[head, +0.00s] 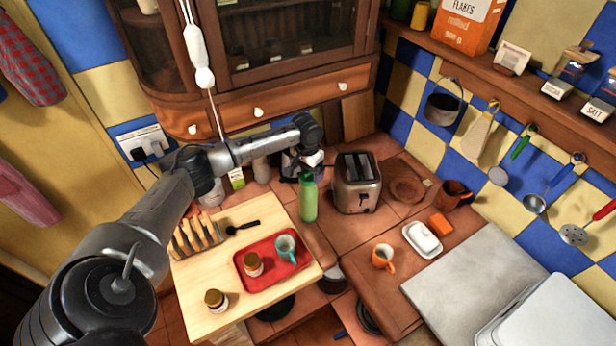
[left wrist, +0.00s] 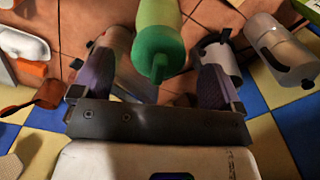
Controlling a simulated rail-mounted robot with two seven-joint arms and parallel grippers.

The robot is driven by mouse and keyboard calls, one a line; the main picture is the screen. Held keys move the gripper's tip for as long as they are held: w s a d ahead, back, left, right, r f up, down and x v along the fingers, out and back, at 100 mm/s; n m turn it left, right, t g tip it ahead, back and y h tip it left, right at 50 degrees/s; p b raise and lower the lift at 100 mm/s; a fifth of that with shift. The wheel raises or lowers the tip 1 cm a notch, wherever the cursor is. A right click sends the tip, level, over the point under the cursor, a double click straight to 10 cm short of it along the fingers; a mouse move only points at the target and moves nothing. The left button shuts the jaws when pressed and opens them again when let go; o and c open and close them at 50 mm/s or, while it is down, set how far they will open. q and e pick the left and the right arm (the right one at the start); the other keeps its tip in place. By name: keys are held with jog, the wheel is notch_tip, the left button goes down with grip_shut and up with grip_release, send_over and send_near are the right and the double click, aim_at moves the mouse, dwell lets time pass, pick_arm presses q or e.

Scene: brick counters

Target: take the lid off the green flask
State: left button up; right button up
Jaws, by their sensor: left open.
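The green flask (head: 308,201) stands upright on the tiled counter, left of the toaster. Its darker green lid (head: 306,176) is on top. In the left wrist view the flask body (left wrist: 158,12) and the lid (left wrist: 157,52) show at top centre. My left gripper (head: 303,163) is just above and behind the flask in the head view. In the left wrist view its open fingers (left wrist: 162,62) stand on either side of the lid, with gaps visible on both sides. Nothing is held. My right gripper is in neither view.
The toaster (head: 358,183) stands close right of the flask. A wooden board (head: 195,275) at front left bears a red tray (head: 272,275) with a jar and a teal mug, and a toast rack. An orange mug (head: 383,257) and a white butter dish (head: 421,240) stand to the right.

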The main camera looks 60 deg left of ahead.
aim_at(307, 173)
pick_arm(q)
jog(key=shift+f, duration=1.6)
jog(key=c, duration=1)
jog(key=shift+r, duration=0.15)
